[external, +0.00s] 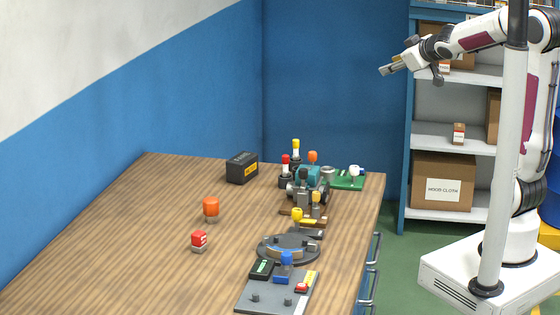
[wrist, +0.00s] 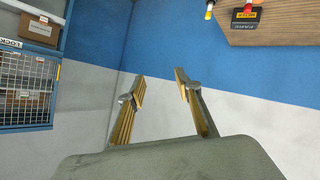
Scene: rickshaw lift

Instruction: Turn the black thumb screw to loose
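My gripper (external: 390,68) is raised in the air at the upper right, far from the table and above its height. In the wrist view my gripper (wrist: 160,84) has its two yellow-padded fingers apart with nothing between them. On the table, a teal and grey device (external: 312,178) stands at the back right. A small black knob (external: 303,174) shows at its front; it may be the black thumb screw, but it is too small to tell. Its turn position cannot be read. The wrist view does not show the device.
The wooden table (external: 120,245) has free room on its left. A black box (external: 242,168), an orange-capped item (external: 211,208) and a red item (external: 199,241) stand on it. A round grey plate (external: 288,248) and a grey panel (external: 262,298) lie in front. A shelf (external: 460,75) stands behind my arm.

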